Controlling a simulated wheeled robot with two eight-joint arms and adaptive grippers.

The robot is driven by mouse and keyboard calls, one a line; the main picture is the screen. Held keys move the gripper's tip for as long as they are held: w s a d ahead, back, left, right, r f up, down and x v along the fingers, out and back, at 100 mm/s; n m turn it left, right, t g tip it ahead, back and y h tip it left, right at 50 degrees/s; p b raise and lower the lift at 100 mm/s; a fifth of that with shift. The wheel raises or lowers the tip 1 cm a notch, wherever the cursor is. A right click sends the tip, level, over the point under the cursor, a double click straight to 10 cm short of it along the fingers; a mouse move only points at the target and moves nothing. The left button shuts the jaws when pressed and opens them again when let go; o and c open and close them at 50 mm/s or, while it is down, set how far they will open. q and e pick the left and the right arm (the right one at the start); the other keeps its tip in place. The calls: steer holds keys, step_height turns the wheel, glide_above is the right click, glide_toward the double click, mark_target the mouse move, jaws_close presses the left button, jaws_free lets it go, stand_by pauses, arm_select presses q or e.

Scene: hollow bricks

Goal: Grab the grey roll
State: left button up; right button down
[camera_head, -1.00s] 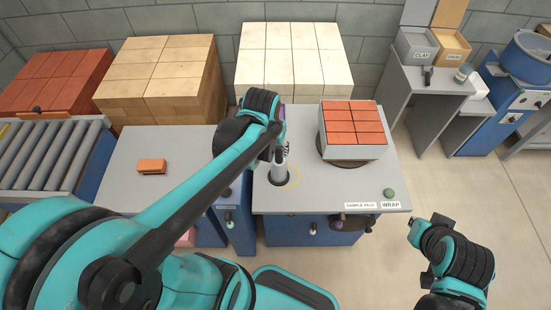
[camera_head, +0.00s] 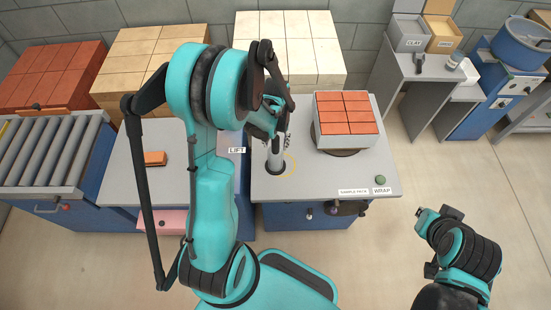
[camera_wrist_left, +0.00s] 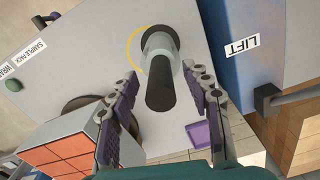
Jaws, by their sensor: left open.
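The grey roll (camera_head: 276,157) stands upright on the grey bench top, on a dark round base. In the left wrist view the roll (camera_wrist_left: 160,42) has a black upper end pointing at the camera. My left gripper (camera_wrist_left: 163,85) is open, its two fingers on either side of the black end with gaps showing. In the head view the gripper (camera_head: 277,128) is at the roll's upper part, partly covered by my arm. My right arm is at the lower right, away from the bench; its gripper (camera_head: 428,240) is too unclear to read.
A pack of red bricks (camera_head: 347,112) stands on the bench right of the roll. A green button (camera_head: 380,180) is near the front right edge. A lone brick (camera_head: 155,158) lies on the left table. A purple item (camera_wrist_left: 208,133) lies near the roll.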

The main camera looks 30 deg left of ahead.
arm_select(q)
steer(key=shift+f, duration=0.7)
jaws_close()
steer(key=shift+r, duration=0.2)
